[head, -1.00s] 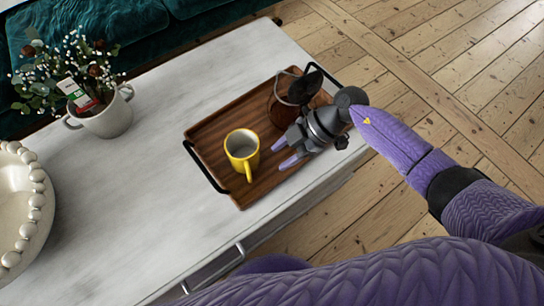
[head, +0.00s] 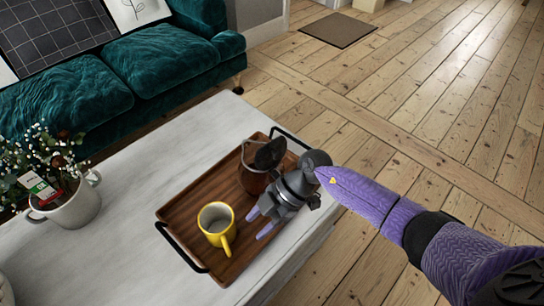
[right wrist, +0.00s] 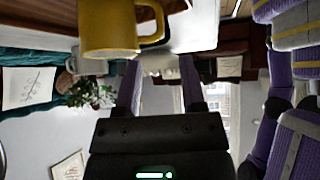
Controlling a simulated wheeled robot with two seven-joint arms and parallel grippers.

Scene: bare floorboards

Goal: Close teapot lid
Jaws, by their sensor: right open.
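The teapot (head: 249,181) is a brown, see-through pot at the far part of the wooden tray. Its dark round lid (head: 270,153) stands tilted up at the pot's right side, so the pot looks open. My right gripper (head: 259,223) is over the tray, in front of the teapot, with its purple fingers apart and empty. The fingers point left toward the yellow mug and are apart from it. In the right wrist view the fingers (right wrist: 160,75) are also spread with nothing between them. Part of the pot is hidden behind my gripper. My left gripper is out of view.
The yellow mug (head: 215,219) stands on the near left of the tray (head: 188,207), close to my fingers. It also shows in the right wrist view (right wrist: 108,30). A white flower pot (head: 70,208) stands left on the white table (head: 120,245). A teal sofa (head: 140,80) is behind.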

